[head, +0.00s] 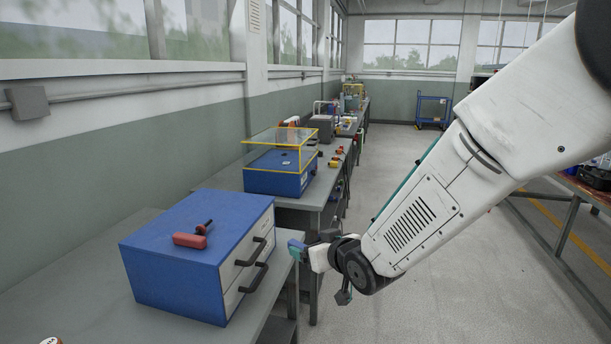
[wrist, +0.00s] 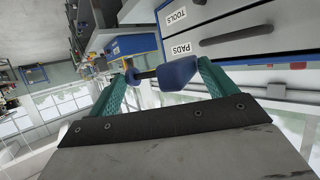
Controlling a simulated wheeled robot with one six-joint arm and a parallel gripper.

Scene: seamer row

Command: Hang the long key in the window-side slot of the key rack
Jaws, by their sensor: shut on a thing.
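My gripper (wrist: 165,75) is shut on a blue-handled key (wrist: 178,72) with a dark shaft, held crosswise between the teal fingers. In the head view, my gripper (head: 297,248) is just right of the blue drawer cabinet, and the held key is hard to make out there. A second key (head: 188,240), with a red handle and dark shaft, lies on top of the cabinet. I cannot tell from these frames which key is longer. I cannot make out the key rack or its slots in either view.
The blue cabinet (head: 180,285) stands on the near bench; its drawers read TOOLS (wrist: 176,15) and PADS (wrist: 177,49). Farther along is a blue box (head: 275,182) with a yellow-framed clear guard (head: 280,145). Windows line the left wall. The floor (head: 420,300) right of the benches is open.

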